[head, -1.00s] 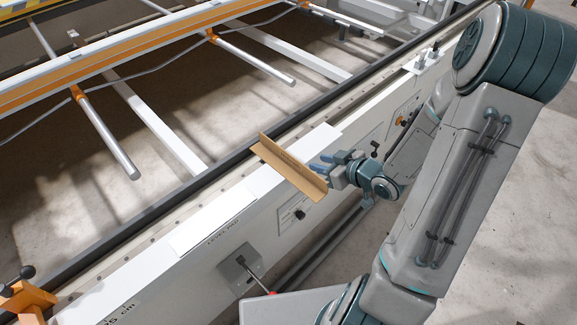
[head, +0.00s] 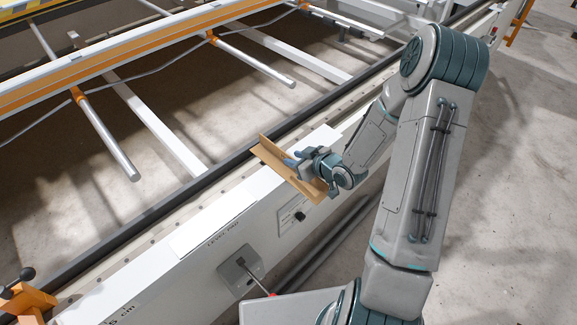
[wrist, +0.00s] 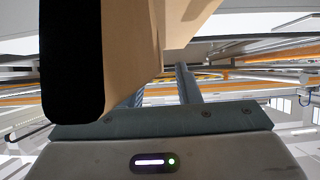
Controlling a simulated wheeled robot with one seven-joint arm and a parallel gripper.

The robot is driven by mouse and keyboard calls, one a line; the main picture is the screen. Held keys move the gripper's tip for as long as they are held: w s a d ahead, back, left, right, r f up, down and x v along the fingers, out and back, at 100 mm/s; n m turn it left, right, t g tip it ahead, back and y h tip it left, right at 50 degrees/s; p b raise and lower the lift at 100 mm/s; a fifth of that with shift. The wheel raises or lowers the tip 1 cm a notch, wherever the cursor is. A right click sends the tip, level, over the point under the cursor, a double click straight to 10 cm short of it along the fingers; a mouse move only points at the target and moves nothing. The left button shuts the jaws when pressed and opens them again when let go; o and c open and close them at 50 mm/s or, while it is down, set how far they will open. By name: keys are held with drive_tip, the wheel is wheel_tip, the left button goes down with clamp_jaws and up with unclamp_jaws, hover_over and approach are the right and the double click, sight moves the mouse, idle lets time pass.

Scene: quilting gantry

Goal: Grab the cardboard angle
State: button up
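In the wrist view the angle (wrist: 132,45) fills the upper middle, close to the camera. The two fingers of my gripper (wrist: 162,84) stand apart there, with the angle near them.
The white rail (head: 120,275) carries a pale flat pad (head: 213,226) left of the angle. A lever with a red part (head: 255,279) is on the rail's front face. An orange clamp (head: 22,300) is at the lower left. Metal bars (head: 110,140) cross the gantry beyond.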

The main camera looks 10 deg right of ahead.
drive_tip(key=shift+c, duration=0.3)
clamp_jaws()
drive_tip(key=shift+r, duration=0.15)
